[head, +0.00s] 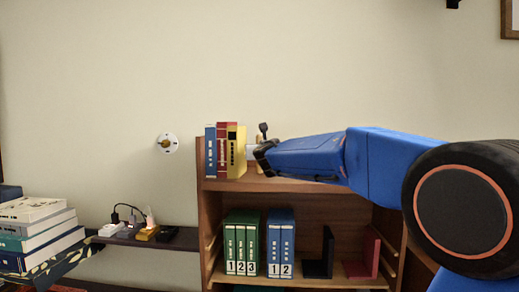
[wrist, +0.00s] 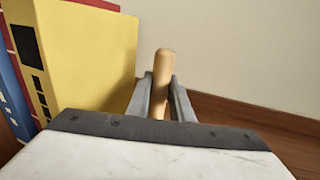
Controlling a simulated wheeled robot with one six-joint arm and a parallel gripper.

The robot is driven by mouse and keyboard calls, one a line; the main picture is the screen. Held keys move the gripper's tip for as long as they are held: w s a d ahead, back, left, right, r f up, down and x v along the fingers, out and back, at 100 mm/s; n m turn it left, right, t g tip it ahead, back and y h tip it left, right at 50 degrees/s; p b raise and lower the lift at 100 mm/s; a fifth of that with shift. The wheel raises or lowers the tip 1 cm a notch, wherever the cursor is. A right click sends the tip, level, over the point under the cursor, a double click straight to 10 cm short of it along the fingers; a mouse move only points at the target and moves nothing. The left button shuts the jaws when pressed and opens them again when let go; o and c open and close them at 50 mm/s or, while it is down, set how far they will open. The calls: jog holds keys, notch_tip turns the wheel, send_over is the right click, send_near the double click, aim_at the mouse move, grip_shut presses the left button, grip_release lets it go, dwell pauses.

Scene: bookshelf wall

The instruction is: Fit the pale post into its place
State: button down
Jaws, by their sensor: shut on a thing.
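The pale post (wrist: 163,72) is a light wooden peg with a rounded end. In the wrist view it stands between the two grey fingers of my gripper (wrist: 162,100), which is shut on it. Its other end is hidden behind the gripper body. In the head view my gripper (head: 262,156) is over the bookcase's top shelf, just right of the yellow book (head: 236,152). The post is too small and covered there to make out clearly. I cannot tell from these frames where its place is.
Blue and red books (head: 222,150) stand beside the yellow one. Green binders (head: 241,242), blue binders (head: 281,243) and black (head: 322,255) and red bookends (head: 366,255) fill the lower shelf. A round wall fixture (head: 167,143) is left. The top shelf (head: 310,185) looks bare on the right.

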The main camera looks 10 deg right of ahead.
jog(key=shift+f, duration=0.35)
dwell(0.7)
jog(key=c, duration=1.5)
grip_release()
jog(key=s+a, duration=0.1)
jog(key=s, duration=1.6)
jog(key=s+d+f+m+g+h, duration=0.4)
jog(key=s+d+f+m+g, duration=0.3)
jog(key=s+d+f+m, duration=1.05)
jog(key=s+a+f+m+g+y, duration=0.2)
jog(key=s+a+f+m, duration=0.1)
jog(key=s+f+m, duration=0.2)
jog(key=s+a+f+m+g+y, duration=0.1)
jog(key=s+a+f+m+g, duration=0.1)
jog(key=s+f+m, duration=0.4)
jog(key=s+a+f+m+g+y, duration=0.2)
jog(key=s+a+f+m, duration=0.2)
jog(key=s+f, duration=0.5)
jog(key=shift+s+a+f+m+y, duration=0.15)
jog(key=shift+s+m, duration=0.3)
jog(key=shift+m, duration=0.2)
jog(key=shift+s+a+f+m+y, duration=0.15)
jog(key=shift+s+m, duration=0.25)
jog(key=shift+m, duration=0.2)
